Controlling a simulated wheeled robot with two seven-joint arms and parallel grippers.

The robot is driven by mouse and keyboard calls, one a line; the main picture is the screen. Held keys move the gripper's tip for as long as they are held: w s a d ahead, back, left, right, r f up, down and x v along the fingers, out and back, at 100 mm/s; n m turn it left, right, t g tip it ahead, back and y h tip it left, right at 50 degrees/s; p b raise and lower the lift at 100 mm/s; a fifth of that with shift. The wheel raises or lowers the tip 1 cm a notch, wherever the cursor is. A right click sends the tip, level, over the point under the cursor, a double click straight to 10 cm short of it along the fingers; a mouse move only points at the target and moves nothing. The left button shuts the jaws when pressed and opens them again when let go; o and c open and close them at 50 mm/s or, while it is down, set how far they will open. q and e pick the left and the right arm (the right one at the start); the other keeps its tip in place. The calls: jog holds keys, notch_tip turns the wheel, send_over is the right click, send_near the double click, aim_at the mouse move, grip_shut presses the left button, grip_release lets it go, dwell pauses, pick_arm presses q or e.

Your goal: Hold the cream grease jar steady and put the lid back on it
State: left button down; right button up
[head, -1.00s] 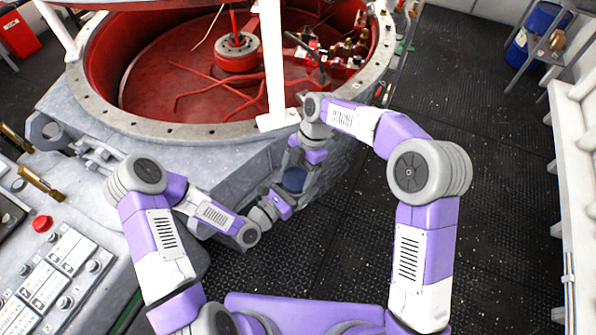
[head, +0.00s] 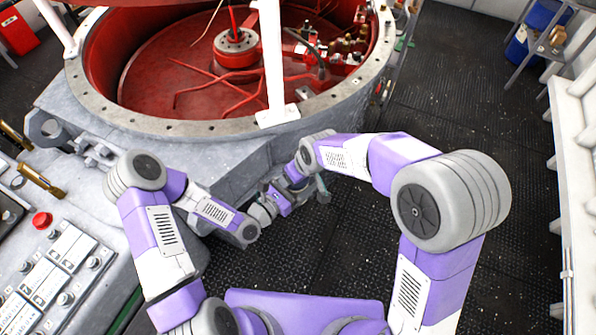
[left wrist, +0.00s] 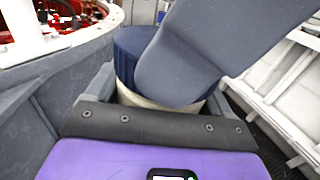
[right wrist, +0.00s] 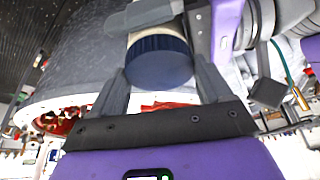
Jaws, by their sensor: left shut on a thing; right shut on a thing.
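The cream grease jar (left wrist: 135,97) stands between the fingers of my left gripper (left wrist: 157,92), which is shut on it. The dark blue lid (right wrist: 160,62) is between the fingers of my right gripper (right wrist: 162,72), shut on it. In the right wrist view the lid sits against the end of the cream jar (right wrist: 150,22), with no clear gap. The lid (left wrist: 133,45) also shows above the jar in the left wrist view, where a large dark finger of my right gripper hides much of both. In the head view my arms hide jar and lid.
A round red-lined vessel with a grey bolted rim (head: 180,128) lies ahead, with a white post (head: 272,60) at its near edge. A control panel (head: 50,262) with a red button is at left. Dark textured floor (head: 455,95) is open at right.

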jog(key=m, duration=0.1)
jog(key=m+h, duration=0.1)
jog(key=m, duration=0.1)
jog(key=m+t, duration=0.1)
jog(key=shift+s+a+f+m+h, duration=0.1)
jog(key=shift+s+a+m+h, duration=0.1)
jog(key=shift+a+m+h, duration=0.1)
jog(key=m+h, duration=0.1)
jog(key=m, duration=0.2)
jog(key=m+h, duration=0.1)
jog(key=m, duration=0.1)
jog(key=m+h, duration=0.1)
jog(key=m, duration=0.1)
jog(key=shift+w+a+m, duration=0.15)
jog(key=shift+m, duration=0.15)
jog(key=m+h, duration=0.1)
jog(key=m, duration=0.3)
jog(key=shift+w+g, duration=0.1)
jog(key=shift+g, duration=0.3)
jog(key=o, duration=1)
jog(key=shift+o, duration=0.2)
jog(key=shift+r, duration=2.35)
